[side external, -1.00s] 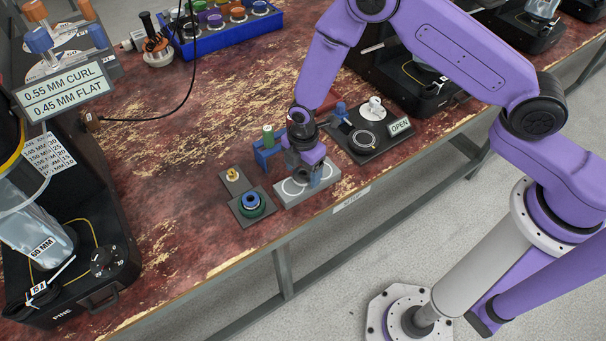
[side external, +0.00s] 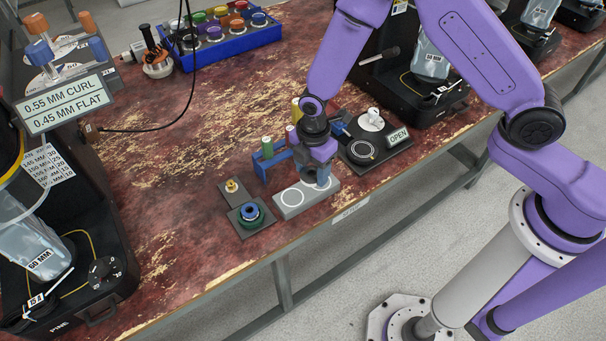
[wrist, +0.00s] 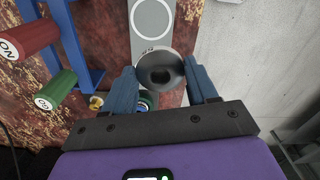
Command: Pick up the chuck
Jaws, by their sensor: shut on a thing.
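The chuck (wrist: 160,72) is a dark grey round piece with a hollow centre, seen between my fingers in the wrist view. My gripper (wrist: 162,86) is shut on it, with one blue finger on each side. In the side view my gripper (side external: 322,180) points down at the right part of a grey block (side external: 282,208) marked with white rings. There the chuck is mostly hidden by my gripper. The block's free ring (wrist: 152,18) shows above the chuck in the wrist view. I cannot tell whether the chuck touches the block.
A blue rack (side external: 262,165) with coloured cylinders stands close behind. Left are a plate with a green-and-blue ring (side external: 250,213) and a brass piece (side external: 232,187). Right is a black base with an OPEN sign (side external: 397,137). The table edge is close in front.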

